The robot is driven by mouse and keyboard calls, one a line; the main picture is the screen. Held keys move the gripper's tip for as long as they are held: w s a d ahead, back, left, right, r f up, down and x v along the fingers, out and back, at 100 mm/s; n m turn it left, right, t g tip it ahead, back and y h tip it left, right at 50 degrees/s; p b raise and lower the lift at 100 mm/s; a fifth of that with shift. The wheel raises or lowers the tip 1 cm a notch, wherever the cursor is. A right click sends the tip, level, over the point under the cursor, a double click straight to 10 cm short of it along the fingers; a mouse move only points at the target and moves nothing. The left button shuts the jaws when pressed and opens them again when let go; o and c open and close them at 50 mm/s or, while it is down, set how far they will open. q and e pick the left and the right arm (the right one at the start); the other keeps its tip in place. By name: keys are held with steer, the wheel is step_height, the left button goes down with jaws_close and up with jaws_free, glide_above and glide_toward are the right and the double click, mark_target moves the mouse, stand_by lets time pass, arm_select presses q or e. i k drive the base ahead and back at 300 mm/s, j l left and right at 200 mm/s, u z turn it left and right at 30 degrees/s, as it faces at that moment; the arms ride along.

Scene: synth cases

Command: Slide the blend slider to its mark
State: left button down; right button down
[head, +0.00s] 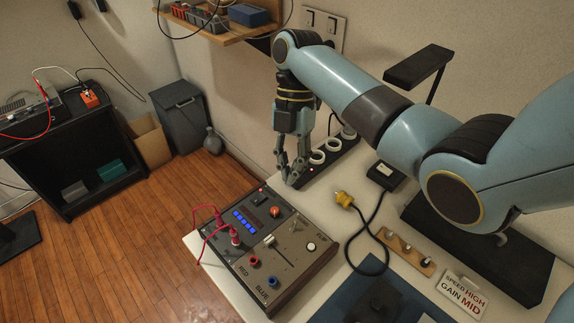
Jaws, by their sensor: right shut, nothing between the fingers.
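A control box (322,262) with a dark and brown top stands on the white table at its left edge. A slider with a pale cap (269,240) sits at the upper left end of a slot on the box's top. I take it for the blend slider; its mark is too small to make out. My right gripper (291,178) points down behind the box, near a black strip with round cups. Its fingers are shut and empty, well apart from the slider. My left gripper is not in view.
Red cables (212,228) plug into the box's left part. A black cable with a yellow plug (344,199) lies right of the box. A sign (463,295) reads "SPEED HIGH GAIN MID". A wooden rack (405,250) and a blue mat (345,300) lie at the front right.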

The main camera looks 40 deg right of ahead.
mark_target(270, 239)
steer(key=k+j, duration=1.2)
steer(key=k, duration=0.1)
